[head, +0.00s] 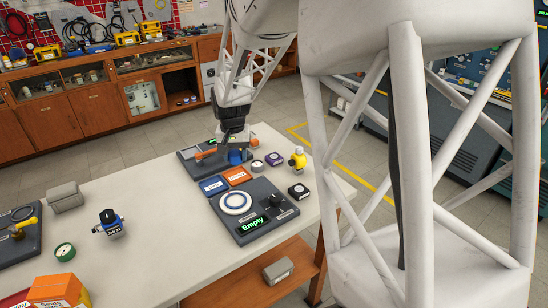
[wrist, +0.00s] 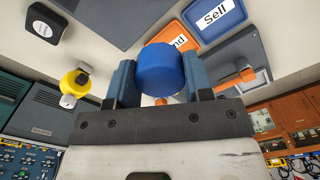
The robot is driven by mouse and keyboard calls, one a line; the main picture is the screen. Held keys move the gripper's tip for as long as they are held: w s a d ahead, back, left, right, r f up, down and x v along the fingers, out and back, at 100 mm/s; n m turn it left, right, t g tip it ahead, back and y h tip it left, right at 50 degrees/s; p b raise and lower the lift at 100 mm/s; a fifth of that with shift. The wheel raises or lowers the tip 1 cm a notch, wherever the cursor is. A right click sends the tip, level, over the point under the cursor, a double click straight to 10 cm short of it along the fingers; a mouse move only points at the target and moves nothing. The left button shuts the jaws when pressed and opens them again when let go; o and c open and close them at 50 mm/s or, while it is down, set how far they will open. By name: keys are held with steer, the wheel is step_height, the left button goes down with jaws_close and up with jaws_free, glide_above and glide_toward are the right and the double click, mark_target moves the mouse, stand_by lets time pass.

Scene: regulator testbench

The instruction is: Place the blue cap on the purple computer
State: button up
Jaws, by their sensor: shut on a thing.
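My gripper (head: 235,150) is shut on the blue cap (wrist: 160,68), a round blue piece between its two blue-grey fingers in the wrist view. In the head view the blue cap (head: 238,157) shows just under the gripper, near the far end of the white table. What looks like the purple computer (head: 273,158), a small dark purple block with a round face, lies on the table to the right of the gripper. The cap appears apart from it. I cannot make out the purple computer in the wrist view.
The yellow regulator (head: 297,158) stands right of the purple block. A grey round piece (head: 255,167) and a black square device (head: 298,192) lie nearby. Blue (head: 213,186) and orange (head: 237,175) trays and a scale reading "Empty" (head: 254,224) are in front. A dark plate with an orange lever (head: 206,154) lies left.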

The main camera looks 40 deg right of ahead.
steer(key=s+d+m, duration=0.2)
steer(key=s+d, duration=0.6)
steer(key=d, duration=0.4)
steer(key=f, duration=0.5)
steer(key=shift+w+d+f, duration=0.1)
steer(key=shift+w, duration=0.2)
steer(key=shift+w, duration=0.1)
glide_above(274, 156)
steer(key=s, duration=0.1)
steer(key=shift+a+f, duration=0.3)
steer(key=shift+f, duration=0.4)
steer(key=shift+w+d+f, duration=0.1)
steer(key=shift+w+d, duration=0.15)
steer(key=shift+w, duration=0.2)
steer(key=shift+f, duration=1.7)
steer(key=shift+f, duration=0.1)
